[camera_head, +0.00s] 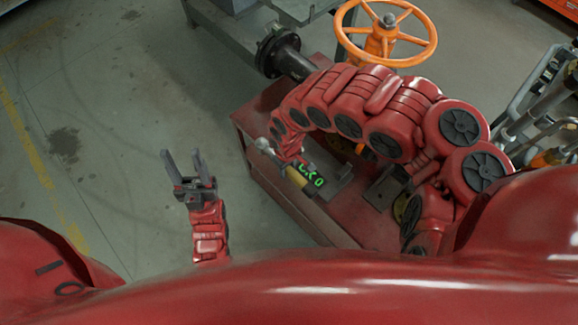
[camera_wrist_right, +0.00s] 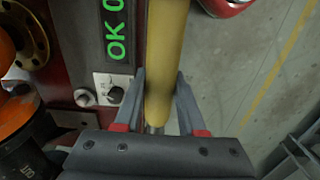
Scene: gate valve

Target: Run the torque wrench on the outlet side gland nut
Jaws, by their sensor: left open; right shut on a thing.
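The torque wrench (camera_head: 297,177) has a yellow handle and a grey metal head end, and slants beside the red bench's left edge. My right gripper (camera_wrist_right: 160,82) is shut on its yellow handle (camera_wrist_right: 166,40). In the head view my right arm partly hides the grip. The gate valve's orange handwheel (camera_head: 386,30) stands at the top, with a dark pipe flange (camera_head: 278,54) to its left. I cannot make out the outlet side gland nut; my right arm covers much of the valve. My left gripper (camera_head: 182,160) is open and empty over the floor.
A panel with a green "OK 0" readout (camera_head: 311,175) sits on the red bench (camera_head: 290,205); it also shows in the wrist view (camera_wrist_right: 117,32), above a small knob. Tools hang on a rack (camera_head: 535,110) at right. The floor at left is clear.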

